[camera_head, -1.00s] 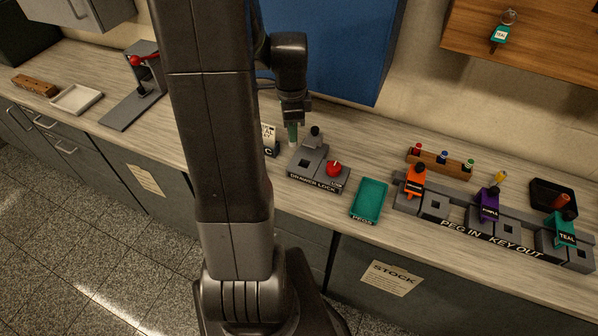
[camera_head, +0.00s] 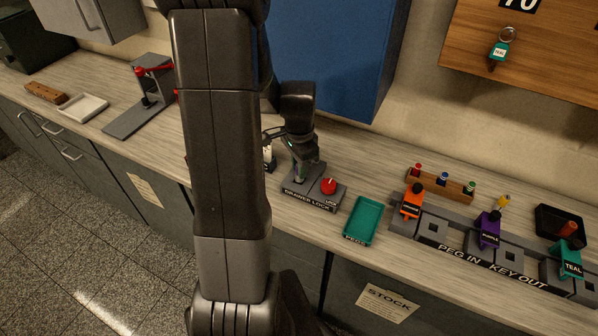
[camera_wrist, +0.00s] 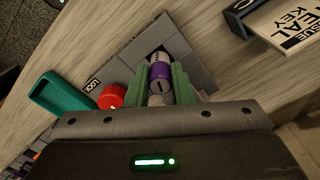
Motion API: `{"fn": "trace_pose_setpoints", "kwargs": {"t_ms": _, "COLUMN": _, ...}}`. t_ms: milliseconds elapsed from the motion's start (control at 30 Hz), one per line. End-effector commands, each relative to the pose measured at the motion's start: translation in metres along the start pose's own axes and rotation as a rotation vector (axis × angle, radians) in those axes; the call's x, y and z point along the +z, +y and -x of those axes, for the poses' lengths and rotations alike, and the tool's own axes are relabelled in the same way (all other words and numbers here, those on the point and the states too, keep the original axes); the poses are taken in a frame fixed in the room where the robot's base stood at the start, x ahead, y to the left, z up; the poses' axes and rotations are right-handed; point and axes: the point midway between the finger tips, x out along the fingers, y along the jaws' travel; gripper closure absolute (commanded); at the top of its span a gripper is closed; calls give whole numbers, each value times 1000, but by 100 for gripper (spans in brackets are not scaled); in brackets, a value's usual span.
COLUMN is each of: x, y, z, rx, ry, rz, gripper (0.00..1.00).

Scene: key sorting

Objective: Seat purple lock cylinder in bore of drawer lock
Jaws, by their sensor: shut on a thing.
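The purple lock cylinder (camera_wrist: 160,72), with grey ends, sits between the green fingers of my gripper (camera_wrist: 162,80) in the wrist view. The gripper is shut on it. The drawer lock (camera_wrist: 125,62) is the grey block beneath and around it, with a red knob (camera_wrist: 111,97) to one side. In the head view, my gripper (camera_head: 299,172) is down at the drawer lock (camera_head: 310,201), left of its red knob (camera_head: 329,186). The bore is hidden by the cylinder and fingers, so I cannot tell how deep the cylinder sits.
A teal pegs tray (camera_head: 363,220) stands right of the lock. Further right are the key stations (camera_head: 450,236) and a wooden rack (camera_head: 440,181) of coloured pegs. A card holder (camera_wrist: 285,22) stands close to the gripper. A blue cabinet (camera_head: 330,60) hangs behind.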

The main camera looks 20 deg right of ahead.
Motion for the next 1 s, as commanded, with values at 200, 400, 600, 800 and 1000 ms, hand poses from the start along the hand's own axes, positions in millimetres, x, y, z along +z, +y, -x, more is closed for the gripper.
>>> {"fn": "trace_pose_setpoints", "kwargs": {"t_ms": 200, "x": 0, "y": 0, "z": -23, "rx": 3, "ry": -2, "rz": 0, "gripper": 100}}
{"fn": "trace_pose_setpoints", "kwargs": {"t_ms": 400, "x": 0, "y": 0, "z": -24, "rx": 1, "ry": -1, "rz": -1, "gripper": 100}}
{"fn": "trace_pose_setpoints", "kwargs": {"t_ms": 600, "x": 0, "y": 0, "z": -28, "rx": 1, "ry": -1, "rz": -1, "gripper": 77}}
{"fn": "trace_pose_setpoints", "kwargs": {"t_ms": 800, "x": 0, "y": 0, "z": -27, "rx": 1, "ry": -1, "rz": -1, "gripper": 57}}
{"fn": "trace_pose_setpoints", "kwargs": {"t_ms": 1000, "x": 0, "y": 0, "z": -26, "rx": 1, "ry": 0, "rz": -1, "gripper": 57}}
